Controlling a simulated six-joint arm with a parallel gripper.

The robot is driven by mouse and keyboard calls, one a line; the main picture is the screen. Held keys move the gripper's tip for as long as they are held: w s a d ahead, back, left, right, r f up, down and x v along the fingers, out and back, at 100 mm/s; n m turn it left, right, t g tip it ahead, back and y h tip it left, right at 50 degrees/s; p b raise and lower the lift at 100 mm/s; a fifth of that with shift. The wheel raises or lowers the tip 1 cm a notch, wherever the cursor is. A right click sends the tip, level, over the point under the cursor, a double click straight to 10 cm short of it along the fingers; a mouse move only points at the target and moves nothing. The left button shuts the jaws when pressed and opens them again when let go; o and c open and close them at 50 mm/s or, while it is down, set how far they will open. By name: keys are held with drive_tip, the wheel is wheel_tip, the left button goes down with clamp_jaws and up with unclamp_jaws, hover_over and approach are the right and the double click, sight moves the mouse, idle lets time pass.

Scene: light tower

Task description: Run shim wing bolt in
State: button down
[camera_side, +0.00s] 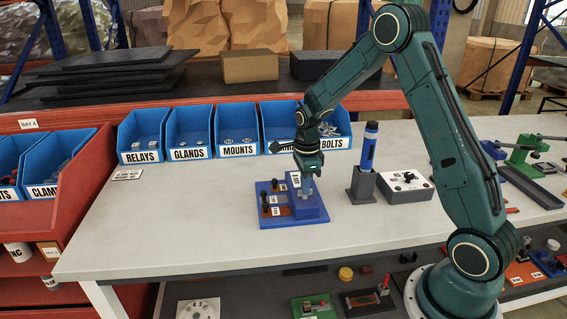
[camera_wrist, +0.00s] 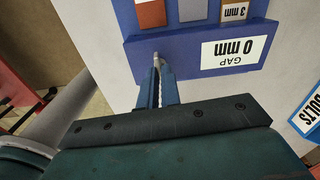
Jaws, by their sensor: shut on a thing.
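The blue shim fixture (camera_side: 293,205) sits on the bench in the side view, with a raised block at its right and dark knobs and orange strips at its left. In the wrist view the fixture (camera_wrist: 190,50) shows an upside-down label reading GAP 0 mm, with brown and grey strips above it. My gripper (camera_side: 307,186) points down at the raised block. In the wrist view my gripper (camera_wrist: 157,70) is shut on a small grey piece, seemingly the wing bolt (camera_wrist: 156,57). The fingers hide most of it, and its seating in the block cannot be told.
A dark stand with a blue cylindrical tool (camera_side: 370,147) and a grey box (camera_side: 405,187) stand to the right of the fixture. Blue bins (camera_side: 238,133) line the back.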

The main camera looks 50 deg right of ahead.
drive_tip(key=shift+w+d+r, duration=0.1)
drive_tip(key=shift+w+r, duration=0.05)
drive_tip(key=shift+r, duration=0.05)
idle(0.3)
drive_tip(key=c, duration=1.6)
unclamp_jaws()
drive_tip(key=shift+f, duration=0.1)
wheel_tip(320, 180, up, 14)
